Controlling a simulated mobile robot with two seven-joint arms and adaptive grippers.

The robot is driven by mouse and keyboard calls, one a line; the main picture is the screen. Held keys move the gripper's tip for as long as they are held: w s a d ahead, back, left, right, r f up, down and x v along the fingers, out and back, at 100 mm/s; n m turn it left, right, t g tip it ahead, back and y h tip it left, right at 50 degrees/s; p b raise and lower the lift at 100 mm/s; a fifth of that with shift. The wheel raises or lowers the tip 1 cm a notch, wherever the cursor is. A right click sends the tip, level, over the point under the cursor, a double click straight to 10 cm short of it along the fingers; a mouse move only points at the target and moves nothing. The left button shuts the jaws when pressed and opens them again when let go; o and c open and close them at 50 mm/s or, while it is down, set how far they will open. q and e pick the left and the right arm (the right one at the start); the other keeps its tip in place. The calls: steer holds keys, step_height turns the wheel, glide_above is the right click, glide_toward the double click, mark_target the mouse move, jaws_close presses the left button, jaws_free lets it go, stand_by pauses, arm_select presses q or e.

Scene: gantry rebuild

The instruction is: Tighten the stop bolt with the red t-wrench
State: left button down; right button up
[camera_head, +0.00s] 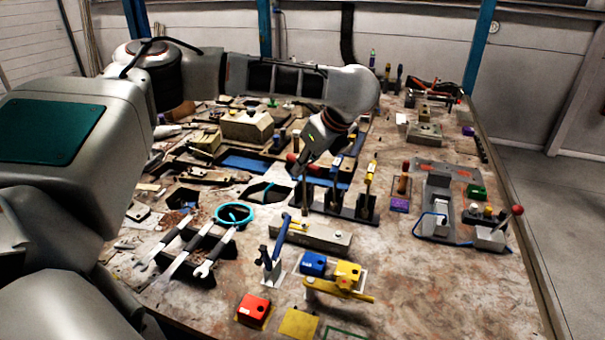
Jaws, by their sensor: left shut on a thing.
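My left gripper (302,168) reaches down from the upper middle over the left end of a dark rack (340,208). It is shut on the red t-wrench (291,157), whose red handle shows beside the fingers. The wrench's shaft drops toward the rack; I cannot tell whether its lower end is still in the rack. I cannot make out the stop bolt for certain. My right gripper is not in view.
A grey fixture (437,207) and a red-knobbed lever (517,210) stand at the right. Spanners (212,258) lie on a black holder at front left. Blue (313,263), yellow (348,272) and red (254,309) blocks sit in front. The front right tabletop is mostly clear.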

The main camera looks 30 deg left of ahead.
arm_select(q)
steer(key=shift+w+a+f, duration=0.15)
steer(key=shift+w+a, duration=0.05)
steer(key=shift+w, duration=0.05)
steer(key=shift+s+d, duration=0.1)
steer(key=shift+s, duration=0.05)
steer(key=shift+r, duration=2)
